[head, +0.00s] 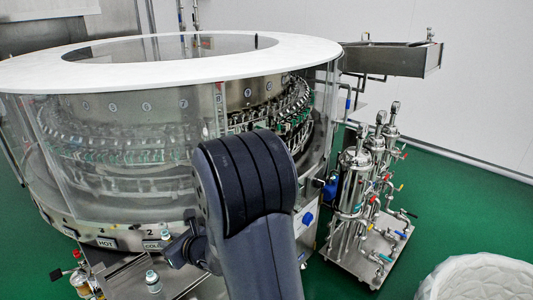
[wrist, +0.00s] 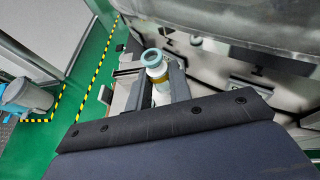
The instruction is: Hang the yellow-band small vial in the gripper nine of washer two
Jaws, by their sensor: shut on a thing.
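My gripper (wrist: 162,80) is shut on the small vial (wrist: 157,72), which has a pale blue ring at its mouth and a yellow band low on its body. Rows of small washer grippers (head: 290,105) show inside, more plainly at the right. Small numbers mark the inner drum; I cannot tell which is gripper nine. My arm hides part of the front.
Another vial (head: 153,281) stands on a steel surface (head: 122,278) at the front. Red-topped items (head: 80,270) are left of it. Steel filter housings (head: 362,185) with valves stand at the right, and a white bin (head: 480,280) is lower right. Green floor (head: 430,195) is open between them.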

